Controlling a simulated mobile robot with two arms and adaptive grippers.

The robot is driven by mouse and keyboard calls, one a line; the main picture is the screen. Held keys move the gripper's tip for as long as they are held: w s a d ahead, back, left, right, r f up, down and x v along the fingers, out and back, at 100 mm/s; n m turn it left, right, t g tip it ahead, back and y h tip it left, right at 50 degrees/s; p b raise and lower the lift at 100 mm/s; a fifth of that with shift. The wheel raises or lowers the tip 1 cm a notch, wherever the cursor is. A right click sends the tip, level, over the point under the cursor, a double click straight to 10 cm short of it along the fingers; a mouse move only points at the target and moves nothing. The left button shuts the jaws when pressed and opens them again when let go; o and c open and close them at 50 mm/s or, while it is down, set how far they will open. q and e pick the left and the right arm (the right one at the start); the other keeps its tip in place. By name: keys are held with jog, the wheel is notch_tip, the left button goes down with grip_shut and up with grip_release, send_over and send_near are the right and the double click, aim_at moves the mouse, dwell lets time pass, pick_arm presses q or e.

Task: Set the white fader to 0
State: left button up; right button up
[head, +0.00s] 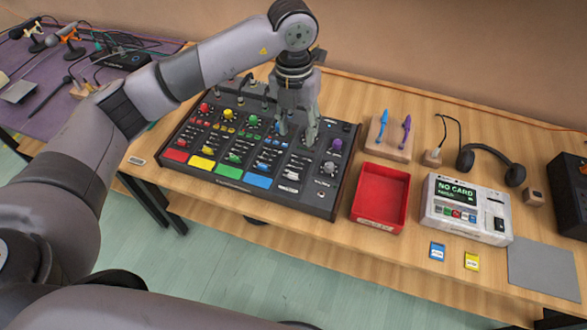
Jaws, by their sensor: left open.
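The black mixer (240,198) lies on the wooden table, with rows of coloured knobs and red, yellow, green and blue pads along its front. My left gripper (297,143) points down over the right part of the mixer, its two fingers apart with nothing visible between them. Whether its tips touch the panel I cannot tell. Small pale parts show just in front of the fingers; the white fader and its setting are too small or too hidden to make out. A purple knob (337,144) and a grey-white knob (329,168) sit right of the gripper. My right gripper is not in view.
A red tray (380,196) stands right of the mixer, with a wooden block (388,138) holding blue and purple items behind it. Further right are a white "NO CARD" device (466,208), headphones (490,163), blue and yellow cards, and a grey mat (543,268).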

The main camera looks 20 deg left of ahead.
pick_arm(q)
jog(key=a, duration=0.1)
jog(key=p, duration=0.4)
send_near(293, 174)
jog(key=shift+y, duration=0.3)
jog(key=f, duration=0.8)
jog(key=shift+s+d+f, duration=0.1)
jog(key=shift+d+f, duration=0.1)
jog(key=shift+d, duration=0.05)
jog(key=shift+c, duration=0.4)
grip_shut()
